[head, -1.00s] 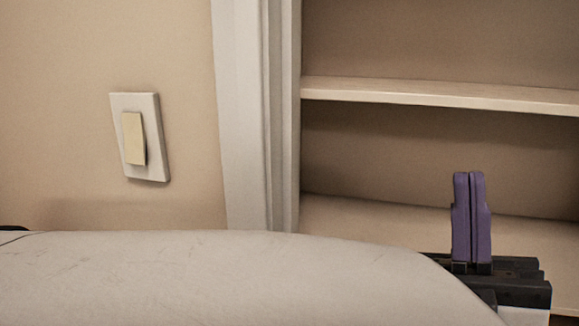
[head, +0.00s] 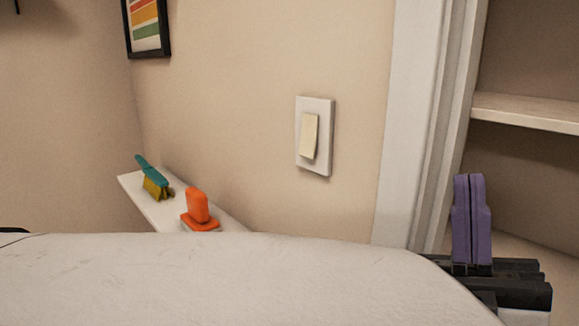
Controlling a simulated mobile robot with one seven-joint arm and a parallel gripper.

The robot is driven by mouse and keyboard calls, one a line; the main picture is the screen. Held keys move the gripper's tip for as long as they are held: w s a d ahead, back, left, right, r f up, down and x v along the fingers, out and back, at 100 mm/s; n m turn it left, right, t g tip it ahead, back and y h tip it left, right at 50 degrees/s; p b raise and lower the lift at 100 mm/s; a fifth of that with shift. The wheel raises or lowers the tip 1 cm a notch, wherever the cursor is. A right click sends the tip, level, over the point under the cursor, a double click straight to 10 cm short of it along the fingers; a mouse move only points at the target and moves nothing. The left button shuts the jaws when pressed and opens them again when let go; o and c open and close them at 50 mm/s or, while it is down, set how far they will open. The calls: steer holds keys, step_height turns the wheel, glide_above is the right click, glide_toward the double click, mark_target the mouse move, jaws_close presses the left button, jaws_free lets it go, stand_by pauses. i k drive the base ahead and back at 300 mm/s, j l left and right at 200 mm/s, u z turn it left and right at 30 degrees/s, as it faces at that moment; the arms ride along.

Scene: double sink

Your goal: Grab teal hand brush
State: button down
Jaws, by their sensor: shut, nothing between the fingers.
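The teal hand brush (head: 150,176) lies on a narrow white shelf (head: 146,204) at the left in the head view. Its teal handle points up and to the left, and its yellow bristles face down. My gripper (head: 469,178) is at the lower right, with its purple fingers pointing up and pressed together, empty. It is far to the right of the brush and apart from it.
An orange-handled brush (head: 198,207) sits beside the teal one on the shelf. My pale arm link covers the bottom of the view and hides the shelf's near end. A light switch (head: 314,136), framed picture (head: 147,27) and doorway trim (head: 412,120) are on the wall.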

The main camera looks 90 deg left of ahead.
mark_target(150, 174)
steer(key=l+u, duration=0.1)
steer(key=u, duration=0.3)
steer(key=l+u, duration=0.15)
steer(key=u, duration=0.25)
steer(key=l+u, duration=0.1)
steer(key=u, duration=0.3)
steer(key=i+j+u, duration=0.1)
steer(key=j+u, duration=0.15)
steer(key=u, duration=0.2)
steer(key=i+j+u, duration=0.15)
steer(key=u, duration=0.35)
steer(key=i+j+u, duration=0.15)
steer(key=u, duration=0.3)
steer(key=i+u, duration=0.2)
steer(key=u, duration=0.25)
steer(key=i+u, duration=0.2)
steer(key=u, duration=0.25)
steer(key=i+j+z, duration=0.1)
steer(key=j+z, duration=0.45)
steer(key=i+j+z, duration=0.25)
steer(key=z, duration=0.15)
